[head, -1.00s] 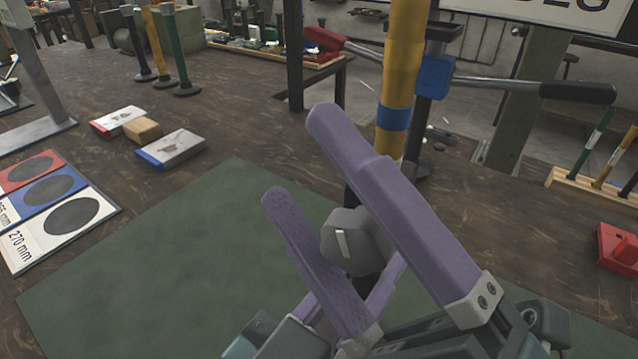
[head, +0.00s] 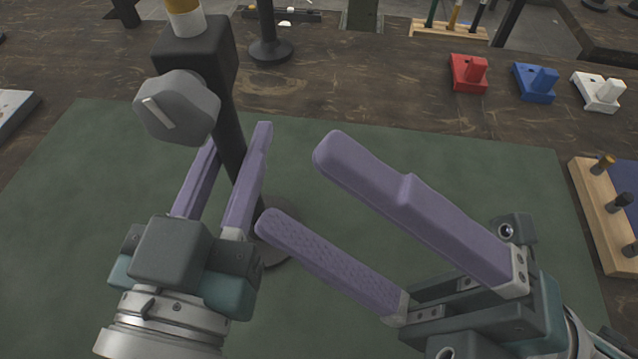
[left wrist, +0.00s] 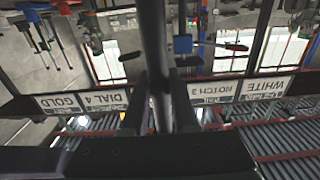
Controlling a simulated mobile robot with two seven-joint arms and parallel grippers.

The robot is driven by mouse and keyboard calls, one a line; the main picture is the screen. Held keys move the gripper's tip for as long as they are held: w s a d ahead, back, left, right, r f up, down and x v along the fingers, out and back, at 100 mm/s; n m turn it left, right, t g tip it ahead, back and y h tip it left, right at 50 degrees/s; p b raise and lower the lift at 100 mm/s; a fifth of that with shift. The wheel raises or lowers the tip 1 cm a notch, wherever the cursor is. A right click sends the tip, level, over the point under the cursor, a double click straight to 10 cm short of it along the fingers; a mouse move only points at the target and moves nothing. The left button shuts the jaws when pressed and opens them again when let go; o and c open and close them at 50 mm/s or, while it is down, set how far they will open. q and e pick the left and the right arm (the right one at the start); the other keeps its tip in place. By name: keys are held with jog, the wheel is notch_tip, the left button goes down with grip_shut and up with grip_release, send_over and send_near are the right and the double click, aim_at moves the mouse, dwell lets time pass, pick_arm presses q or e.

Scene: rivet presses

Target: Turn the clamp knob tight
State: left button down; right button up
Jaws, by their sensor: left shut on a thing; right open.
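The grey faceted clamp knob (head: 180,107), with a white mark slanting across its face, is on the left side of a dark clamp block (head: 215,55). The block sits atop a dark post (head: 232,135) on a round base (head: 275,250), upright on the green mat. My left gripper (head: 236,145) is shut on the post below the knob; the post also shows between its fingers in the left wrist view (left wrist: 154,50). My right gripper (head: 302,190) is open and empty, right of the post and apart from the knob. A yellow tube with a white band (head: 186,18) rises from the block.
Red (head: 468,75), blue (head: 535,83) and white (head: 598,92) blocks stand at the back right. A wooden rack with pegs (head: 600,225) is at the right edge. Another dark stand (head: 270,48) is behind the post. The mat (head: 480,175) is mostly clear.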

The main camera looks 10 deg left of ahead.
aim_at(178, 113)
jog(key=shift+r, duration=0.1)
jog(key=w+a+r+n+g+h, duration=0.1)
jog(key=w+a+h, duration=0.1)
jog(key=a, duration=0.3)
jog(key=w+a+r+n+g+h, duration=0.1)
jog(key=w+a+r+n+h, duration=0.1)
jog(key=a, duration=0.3)
jog(key=shift+a+r+g+h, duration=0.3)
jog(key=shift+a+g+h, duration=0.1)
jog(key=shift+h, duration=0.1)
dwell(0.4)
grip_shut()
dwell(0.5)
